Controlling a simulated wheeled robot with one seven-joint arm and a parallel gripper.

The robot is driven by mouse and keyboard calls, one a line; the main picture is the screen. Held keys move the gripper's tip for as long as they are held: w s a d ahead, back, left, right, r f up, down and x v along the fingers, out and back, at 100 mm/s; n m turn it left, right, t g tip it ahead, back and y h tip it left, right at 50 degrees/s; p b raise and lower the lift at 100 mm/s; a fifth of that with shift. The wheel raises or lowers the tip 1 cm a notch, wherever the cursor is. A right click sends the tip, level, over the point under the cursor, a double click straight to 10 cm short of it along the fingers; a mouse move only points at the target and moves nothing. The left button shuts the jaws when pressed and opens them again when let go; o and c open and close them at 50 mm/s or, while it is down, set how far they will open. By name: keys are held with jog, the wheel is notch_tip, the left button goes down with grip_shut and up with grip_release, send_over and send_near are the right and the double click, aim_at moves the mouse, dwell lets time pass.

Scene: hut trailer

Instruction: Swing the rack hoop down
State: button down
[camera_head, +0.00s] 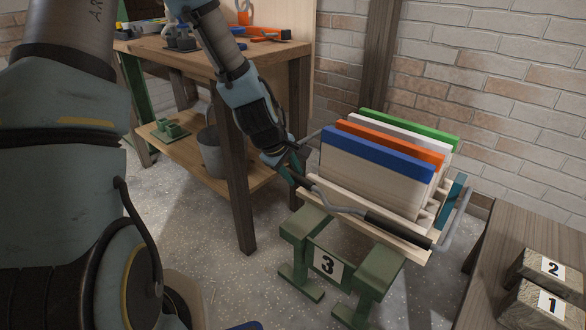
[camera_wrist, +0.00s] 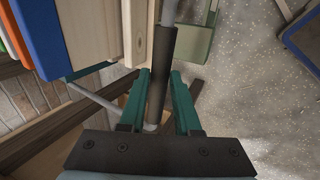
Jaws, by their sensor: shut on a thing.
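The rack (camera_head: 330,195) is a pale wooden frame holding upright boards with blue, orange, white and green top edges. Its hoop (camera_head: 345,210) is a bent grey metal bar with black grip sections. It runs along the rack's front edge, low beside the bottom rail, and bends up at the right end. My gripper (camera_head: 293,172) is at the hoop's left end. In the wrist view, my teal fingers (camera_wrist: 160,78) are closed around a black grip of the hoop (camera_wrist: 160,60). The hoop's far left joint is hidden behind my gripper.
The rack stands on a green stand (camera_head: 328,265) marked 3. A wooden workbench (camera_head: 240,165) with tools and a bucket (camera_head: 212,150) is at the left. A low table (camera_head: 490,260) with blocks marked 1 and 2 is at the right. A brick wall closes the back.

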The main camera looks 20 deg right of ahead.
jog(key=shift+s+a+f, duration=0.25)
jog(key=shift+a+f, duration=0.05)
jog(key=shift+f, duration=0.35)
jog(key=c, duration=0.6)
grip_release()
jog(key=shift+w+r, duration=0.1)
jog(key=p+v, duration=0.2)
jog(key=v, duration=0.8)
jog(key=shift+a+r+p, duration=0.2)
jog(key=shift+r+p, duration=0.1)
jog(key=shift+r, duration=0.1)
jog(key=shift+c, duration=0.3)
